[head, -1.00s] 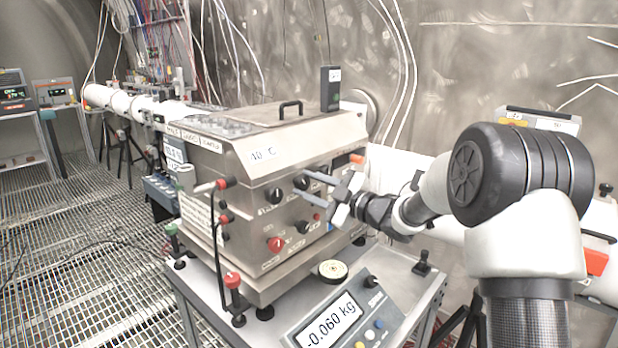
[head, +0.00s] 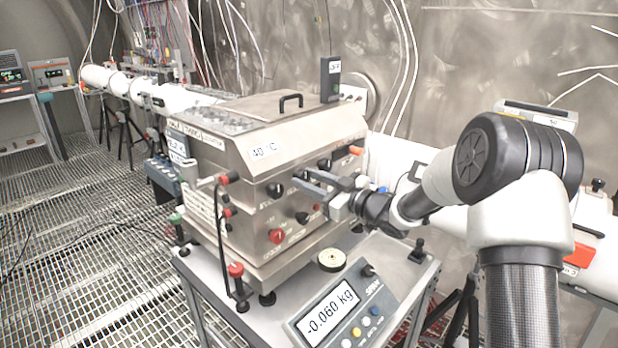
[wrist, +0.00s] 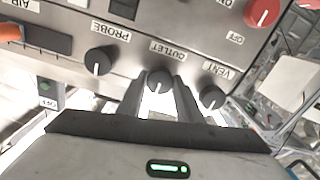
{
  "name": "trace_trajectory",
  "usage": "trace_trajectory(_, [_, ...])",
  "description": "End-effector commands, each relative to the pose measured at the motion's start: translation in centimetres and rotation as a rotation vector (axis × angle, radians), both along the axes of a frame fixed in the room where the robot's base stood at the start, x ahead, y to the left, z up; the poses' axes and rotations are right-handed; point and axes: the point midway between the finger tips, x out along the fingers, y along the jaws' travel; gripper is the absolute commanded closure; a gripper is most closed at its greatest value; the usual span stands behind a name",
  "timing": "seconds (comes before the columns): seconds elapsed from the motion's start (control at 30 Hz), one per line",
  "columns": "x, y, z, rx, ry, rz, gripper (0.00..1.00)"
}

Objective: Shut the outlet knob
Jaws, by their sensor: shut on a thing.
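The outlet knob (wrist: 158,80) is small and black with a white pointer line, on a steel panel beside the upside-down "OUTLET" label (wrist: 168,50) in the wrist view. My gripper (wrist: 160,88) has one finger on each side of the knob and is shut on it. The pointer line runs roughly up and down in the wrist picture. In the head view my gripper (head: 312,186) reaches the front panel of the steel box (head: 310,140) from the right, and its fingers largely hide the knob.
In the wrist view the probe knob (wrist: 99,61) is to the left and the vent knob (wrist: 211,97) close to the right finger. A red knob (wrist: 262,12) is at upper right. A scale (head: 345,310) reading -0.060 kg sits on the cart below the panel.

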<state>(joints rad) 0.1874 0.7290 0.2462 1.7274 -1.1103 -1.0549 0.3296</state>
Motion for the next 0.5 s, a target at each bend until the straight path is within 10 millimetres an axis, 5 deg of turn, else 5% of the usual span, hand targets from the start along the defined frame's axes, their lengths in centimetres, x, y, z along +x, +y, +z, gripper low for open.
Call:
trace_trajectory(0.43, [0.0,-0.04,-0.07,0.007,0.011,-0.001,0.9])
trace_trajectory(0.47, [0.0,-0.04,-0.08,0.007,0.011,-0.001,0.65])
trace_trajectory(0.5, [0.0,-0.04,-0.07,0.007,0.011,-0.001,0.58])
